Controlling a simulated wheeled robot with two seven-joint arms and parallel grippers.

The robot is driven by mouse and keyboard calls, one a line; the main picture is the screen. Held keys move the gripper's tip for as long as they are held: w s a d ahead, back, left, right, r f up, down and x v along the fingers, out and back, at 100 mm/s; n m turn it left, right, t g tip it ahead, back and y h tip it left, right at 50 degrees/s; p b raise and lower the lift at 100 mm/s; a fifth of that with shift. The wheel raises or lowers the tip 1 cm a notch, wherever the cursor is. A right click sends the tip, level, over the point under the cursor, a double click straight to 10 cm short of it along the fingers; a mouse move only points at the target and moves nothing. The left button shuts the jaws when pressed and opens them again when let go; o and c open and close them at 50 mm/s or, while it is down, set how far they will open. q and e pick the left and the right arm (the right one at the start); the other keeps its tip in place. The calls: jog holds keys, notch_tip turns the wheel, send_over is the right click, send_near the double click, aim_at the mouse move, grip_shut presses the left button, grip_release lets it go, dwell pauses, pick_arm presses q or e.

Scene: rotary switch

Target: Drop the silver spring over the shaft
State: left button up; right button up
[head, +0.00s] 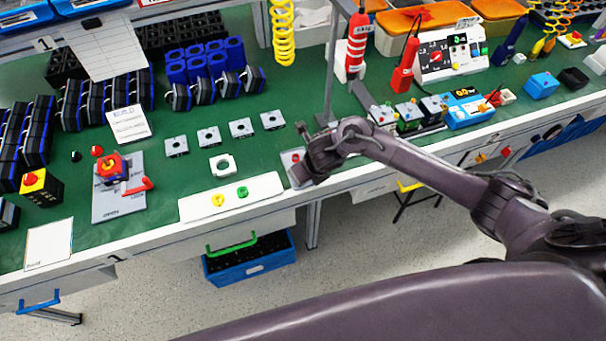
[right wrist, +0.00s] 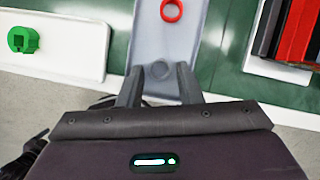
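My right gripper (right wrist: 158,74) is open, with its two fingers apart over a grey tray (right wrist: 205,35). A small round grey piece (right wrist: 159,69) shows between the fingertips, with a gap on each side; it may be the silver spring, but its coils are not clear. In the head view my right gripper (head: 302,172) is at the table's front edge, covering most of that tray. I cannot make out the shaft. A red and yellow switch assembly (head: 111,167) stands on a grey plate at the left. My left gripper is out of view.
A red ring (right wrist: 171,10) lies farther along the grey tray. A white tray (head: 262,187) with a yellow piece (head: 218,199) and a green piece (head: 242,192) is left of my gripper. Several grey square parts (head: 208,137) stand behind it. Small switch boxes (head: 408,115) stand to the right.

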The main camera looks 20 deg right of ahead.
grip_shut()
jog(key=shift+r, duration=0.1)
